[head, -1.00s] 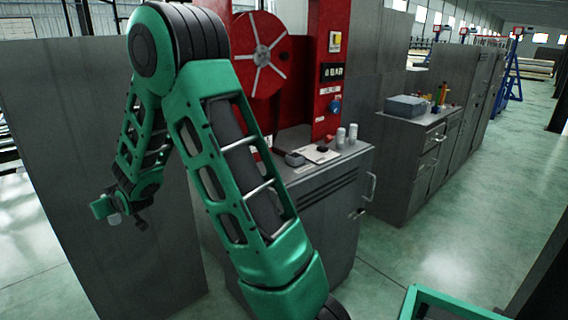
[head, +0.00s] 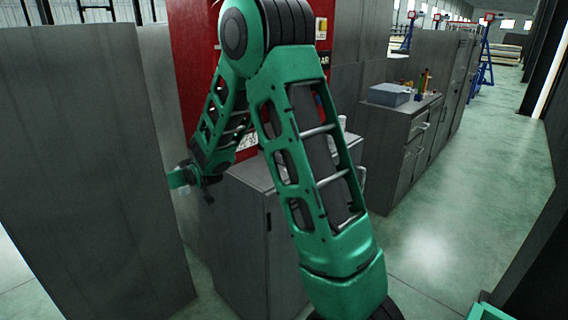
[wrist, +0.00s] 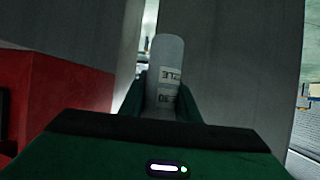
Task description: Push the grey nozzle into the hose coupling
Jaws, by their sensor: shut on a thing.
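In the wrist view a grey nozzle (wrist: 166,75), a rounded cylinder with white printed labels, stands up between the fingers of my gripper (wrist: 163,95). My gripper is shut on it. In the head view my gripper (head: 182,180) is at the left end of my arm, in front of the gap between a tall grey panel and a grey cabinet; the nozzle is too small to make out there. I cannot make out the hose coupling in either current view.
A red panel (head: 190,70) stands behind my arm, and a red block (wrist: 62,100) shows at the left in the wrist view. A tall grey panel (head: 80,170) is at the left. Green floor (head: 430,230) is clear at the right.

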